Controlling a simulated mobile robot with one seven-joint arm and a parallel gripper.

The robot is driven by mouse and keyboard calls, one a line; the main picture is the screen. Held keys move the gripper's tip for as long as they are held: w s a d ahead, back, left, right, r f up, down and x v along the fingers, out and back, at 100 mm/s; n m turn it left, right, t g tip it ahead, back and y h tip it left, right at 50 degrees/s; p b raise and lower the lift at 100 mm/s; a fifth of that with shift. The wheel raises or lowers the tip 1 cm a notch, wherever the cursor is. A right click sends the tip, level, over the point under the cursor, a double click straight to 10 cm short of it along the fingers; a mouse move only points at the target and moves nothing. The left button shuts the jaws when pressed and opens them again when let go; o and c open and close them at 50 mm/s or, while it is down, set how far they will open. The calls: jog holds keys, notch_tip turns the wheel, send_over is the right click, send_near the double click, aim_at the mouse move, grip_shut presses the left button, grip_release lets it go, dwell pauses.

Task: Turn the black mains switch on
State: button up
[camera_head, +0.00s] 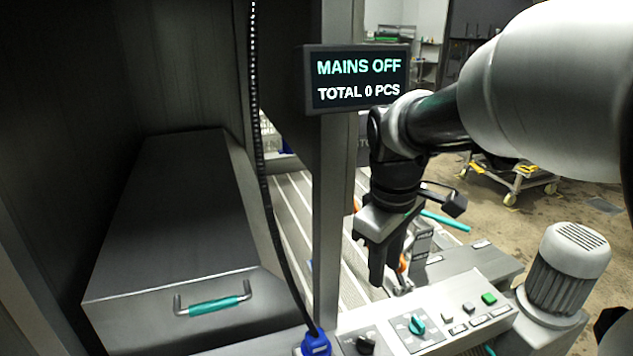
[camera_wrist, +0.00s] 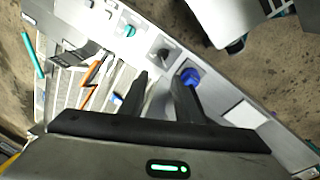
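The black mains switch (camera_head: 365,345) is a small dark knob at the left end of the grey control panel (camera_head: 440,310), by the bottom edge of the head view. In the wrist view the black switch (camera_wrist: 163,53) lies just beyond the fingertips, between a teal knob (camera_wrist: 129,30) and a blue plug (camera_wrist: 190,77). My gripper (camera_head: 384,272) points down, above and behind the panel. In the wrist view my gripper (camera_wrist: 160,80) has its two dark fingers apart with nothing between them. It is not touching the switch. A display (camera_head: 358,79) reads "MAINS OFF" and "TOTAL 0 PCS".
The blue plug (camera_head: 316,343) with its black cable stands left of the switch. The teal selector (camera_head: 416,324) and a green button (camera_head: 489,298) sit to its right. A grey post (camera_head: 328,220) rises behind the panel; a motor (camera_head: 568,265) stands at right.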

aim_at(367, 340)
jog(key=w+f+n+b, duration=0.1)
jog(key=f+b, duration=0.1)
jog(key=f, duration=0.6)
jog(key=w+f+n+g+b, duration=0.1)
jog(key=w+f+b, duration=0.1)
jog(key=f, duration=0.7)
jog(key=w+f+n+b, duration=0.2)
jog(key=f, duration=0.7)
jog(key=shift+f+g+y, duration=0.25)
jog(key=shift+g+y, duration=0.15)
jog(key=shift+d, duration=0.1)
jog(key=shift+c, duration=0.5)
grip_shut()
